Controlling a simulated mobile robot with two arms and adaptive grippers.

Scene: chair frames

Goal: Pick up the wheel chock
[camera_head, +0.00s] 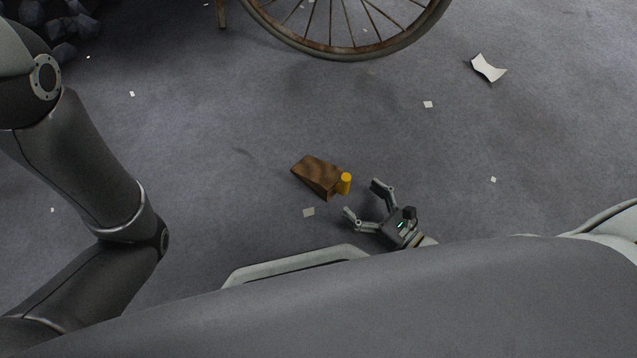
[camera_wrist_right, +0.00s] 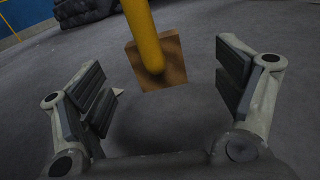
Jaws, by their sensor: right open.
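The wheel chock is a brown wooden wedge (camera_head: 316,175) with a yellow handle (camera_head: 344,183) at its right end, lying on the grey floor in the head view. In the right wrist view the brown block (camera_wrist_right: 172,66) stands ahead, with the yellow handle (camera_wrist_right: 142,32) pointing toward the camera. My right gripper (camera_head: 362,202) is open and empty, just to the lower right of the handle. Its two fingers (camera_wrist_right: 165,85) are spread to either side of the handle's line in the wrist view. My left arm shows at the left, but its gripper is out of view.
A rusty spoked wheel (camera_head: 352,52) stands at the top. Dark rocks (camera_head: 62,28) lie at the top left. A curled paper (camera_head: 487,68) and several small paper scraps lie on the floor. The floor around the chock is mostly clear.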

